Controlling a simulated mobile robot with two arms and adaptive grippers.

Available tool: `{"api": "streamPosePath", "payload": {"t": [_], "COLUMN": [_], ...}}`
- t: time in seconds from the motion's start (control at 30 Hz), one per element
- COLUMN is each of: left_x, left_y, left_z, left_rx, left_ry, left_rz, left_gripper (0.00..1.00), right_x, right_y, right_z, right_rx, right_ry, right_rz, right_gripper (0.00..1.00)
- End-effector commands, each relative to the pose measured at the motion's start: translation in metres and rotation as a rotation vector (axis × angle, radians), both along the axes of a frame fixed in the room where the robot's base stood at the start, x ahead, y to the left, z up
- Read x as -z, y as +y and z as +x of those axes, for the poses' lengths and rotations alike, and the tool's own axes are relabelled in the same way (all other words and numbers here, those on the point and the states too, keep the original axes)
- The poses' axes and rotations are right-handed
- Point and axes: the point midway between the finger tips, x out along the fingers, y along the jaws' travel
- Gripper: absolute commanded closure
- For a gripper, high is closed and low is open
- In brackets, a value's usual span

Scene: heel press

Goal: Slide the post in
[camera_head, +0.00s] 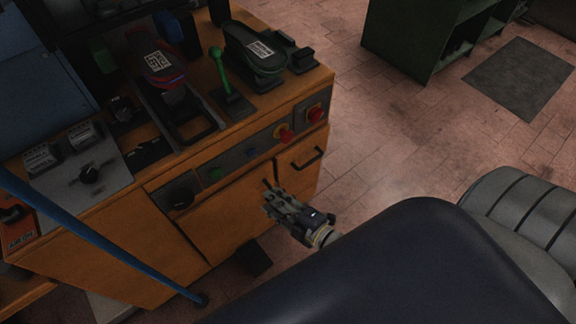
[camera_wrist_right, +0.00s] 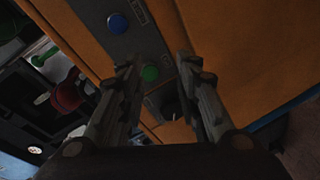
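The orange heel press (camera_head: 150,240) stands at the left in the head view. On its top, a dark shoe with red edging (camera_head: 160,68) sits over a black frame-like holder (camera_head: 190,125). A dark shoe with a green edge (camera_head: 255,50) sits to its right, beside a green lever (camera_head: 220,72). I cannot tell which part is the post. My right gripper (camera_head: 272,200) is in front of the press's front face, below the button strip. In the right wrist view my right gripper (camera_wrist_right: 158,65) is open, with nothing seen between its fingers. My left gripper is not in view.
The front strip has red buttons (camera_head: 284,134), a green button (camera_wrist_right: 150,73) and a blue button (camera_wrist_right: 118,23). A drawer handle (camera_head: 307,158) sticks out. A blue bar (camera_head: 100,240) crosses the lower left. A green cabinet (camera_head: 415,40) stands at the back; floor between is clear.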

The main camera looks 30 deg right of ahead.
Motion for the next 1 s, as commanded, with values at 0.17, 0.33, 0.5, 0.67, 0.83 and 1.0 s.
{"api": "streamPosePath", "payload": {"t": [0.17, 0.33, 0.5, 0.67, 0.83, 1.0], "left_x": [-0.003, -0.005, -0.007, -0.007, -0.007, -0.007], "left_y": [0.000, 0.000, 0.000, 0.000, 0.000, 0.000], "left_z": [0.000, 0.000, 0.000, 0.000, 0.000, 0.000], "left_rx": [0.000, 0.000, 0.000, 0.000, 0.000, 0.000], "left_ry": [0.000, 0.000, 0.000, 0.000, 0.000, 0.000], "left_rz": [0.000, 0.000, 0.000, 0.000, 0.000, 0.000], "left_gripper": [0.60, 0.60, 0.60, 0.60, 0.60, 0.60], "right_x": [0.035, 0.065, 0.087, 0.098, 0.102, 0.101], "right_y": [-0.007, -0.012, -0.016, -0.019, -0.019, -0.019], "right_z": [-0.009, -0.019, -0.028, -0.033, -0.034, -0.034], "right_rx": [0.053, 0.102, 0.142, 0.164, 0.170, 0.168], "right_ry": [0.109, 0.204, 0.275, 0.311, 0.321, 0.320], "right_rz": [0.058, 0.108, 0.145, 0.163, 0.169, 0.168], "right_gripper": [0.69, 0.69, 0.69, 0.69, 0.69, 0.69]}}
